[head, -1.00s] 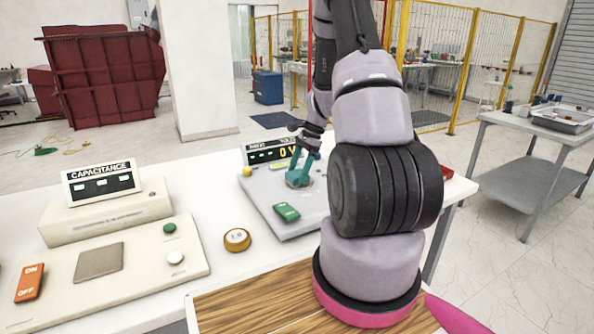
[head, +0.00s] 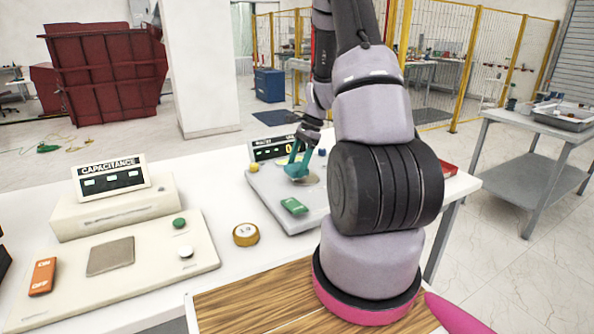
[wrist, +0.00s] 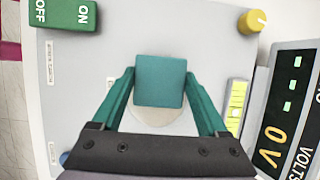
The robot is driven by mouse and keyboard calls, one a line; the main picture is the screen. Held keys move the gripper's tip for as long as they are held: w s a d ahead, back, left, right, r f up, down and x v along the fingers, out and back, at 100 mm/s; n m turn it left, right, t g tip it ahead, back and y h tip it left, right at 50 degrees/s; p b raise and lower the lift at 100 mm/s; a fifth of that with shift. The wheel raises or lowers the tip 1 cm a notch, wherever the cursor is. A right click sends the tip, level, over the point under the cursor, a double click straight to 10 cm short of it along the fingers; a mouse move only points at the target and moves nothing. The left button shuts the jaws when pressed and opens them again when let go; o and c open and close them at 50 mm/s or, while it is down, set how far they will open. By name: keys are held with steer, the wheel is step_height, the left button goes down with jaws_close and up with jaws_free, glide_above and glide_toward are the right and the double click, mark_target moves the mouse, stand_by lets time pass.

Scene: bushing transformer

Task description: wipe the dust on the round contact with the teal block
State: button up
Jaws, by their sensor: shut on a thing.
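The teal block (wrist: 160,81) sits between the two teal fingers of my gripper (wrist: 160,92) in the wrist view, and the gripper is shut on it. The round contact (wrist: 158,117) is a pale beige disc under the block, partly covered by it. Whether the block touches the disc I cannot tell. In the head view my gripper (head: 297,170) is low over the grey panel, with the brownish contact (head: 309,181) just right of and below it. The block is hard to pick out there. How much dust lies on the disc is unclear.
The grey panel (wrist: 100,75) carries a green ON/OFF switch (wrist: 64,13), a yellow knob (wrist: 255,21) and a volts display (wrist: 285,110). To the left are a yellow roll (head: 246,235) and the capacitance meter (head: 110,178). White table (head: 215,200) is bare between them.

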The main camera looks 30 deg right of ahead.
steer(key=shift+r, duration=0.65)
steer(key=shift+a+r, duration=0.1)
steer(key=shift+r, duration=2.5)
